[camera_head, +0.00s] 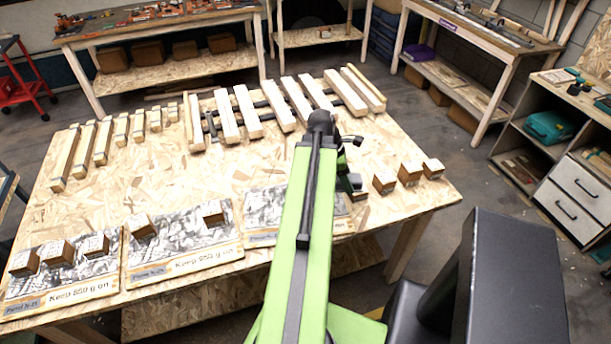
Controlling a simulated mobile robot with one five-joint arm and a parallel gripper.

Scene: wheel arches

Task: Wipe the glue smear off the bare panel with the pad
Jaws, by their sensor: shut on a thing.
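The panel on the right (265,207) lies flat on the table and shows no block on it; I take it as the bare panel. My green arm crosses it and hides its middle. Its visible surface is mottled grey, and I cannot make out the glue smear. My gripper (352,187) is just right of the arm, low at this panel's right end. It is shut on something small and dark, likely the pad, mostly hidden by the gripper. I cannot tell whether the pad touches the panel.
Two other panels, the left (62,283) and the middle (183,252), carry small wooden blocks. Several blocks (410,172) stand right of my gripper. Wooden bars (245,112) line the back of the table (150,185). Bare table lies between bars and panels.

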